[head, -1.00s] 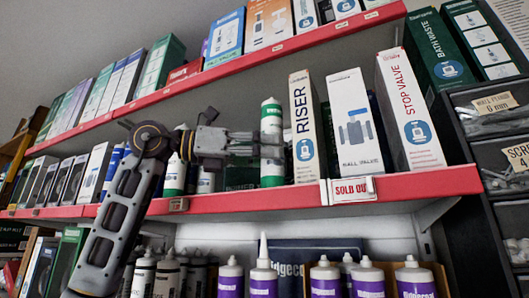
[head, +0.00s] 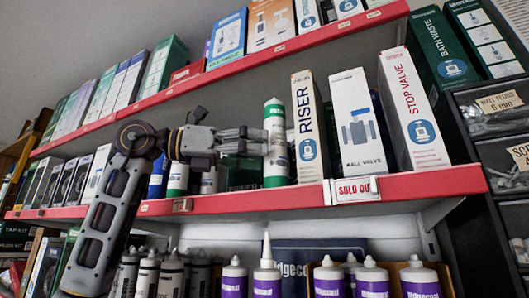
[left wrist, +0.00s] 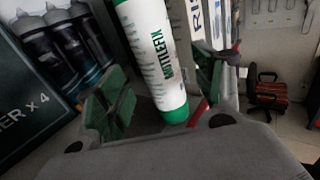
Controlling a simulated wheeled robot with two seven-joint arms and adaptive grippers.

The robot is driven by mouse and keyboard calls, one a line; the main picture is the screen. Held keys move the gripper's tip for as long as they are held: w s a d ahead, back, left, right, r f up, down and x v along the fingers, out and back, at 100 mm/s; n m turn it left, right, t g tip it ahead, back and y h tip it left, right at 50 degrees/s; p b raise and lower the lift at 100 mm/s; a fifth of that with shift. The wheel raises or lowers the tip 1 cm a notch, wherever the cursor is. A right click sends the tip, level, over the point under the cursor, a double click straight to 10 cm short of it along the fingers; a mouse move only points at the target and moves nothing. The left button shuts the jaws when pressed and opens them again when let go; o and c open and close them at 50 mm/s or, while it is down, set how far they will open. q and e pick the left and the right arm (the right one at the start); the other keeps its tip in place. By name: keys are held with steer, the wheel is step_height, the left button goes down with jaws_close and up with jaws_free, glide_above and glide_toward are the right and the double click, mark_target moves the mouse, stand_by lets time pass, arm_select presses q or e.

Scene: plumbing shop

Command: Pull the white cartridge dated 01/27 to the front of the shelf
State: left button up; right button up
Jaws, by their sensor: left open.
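A white cartridge with green ends (head: 275,143) stands upright near the front edge of the red-edged middle shelf (head: 255,202), left of the RISER box. Its date cannot be read. It also shows in the left wrist view (left wrist: 155,60), with green print on its side, between the two finger pads. My left gripper (head: 262,142) is open, its fingers reaching from the left to the cartridge. Another green-and-white cartridge (head: 177,178) stands further left on the shelf, partly behind my left arm. My right gripper is not in view.
The RISER box (head: 307,130) stands close on the right of the cartridge, with ball valve (head: 357,125) and stop valve (head: 413,110) boxes beyond. A SOLD OUT tag (head: 354,190) hangs on the shelf edge. Purple-labelled cartridges (head: 267,280) stand below.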

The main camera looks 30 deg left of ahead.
arm_select(q)
steer(key=v, duration=0.9)
steer(key=shift+a, duration=0.1)
stand_by(0.5)
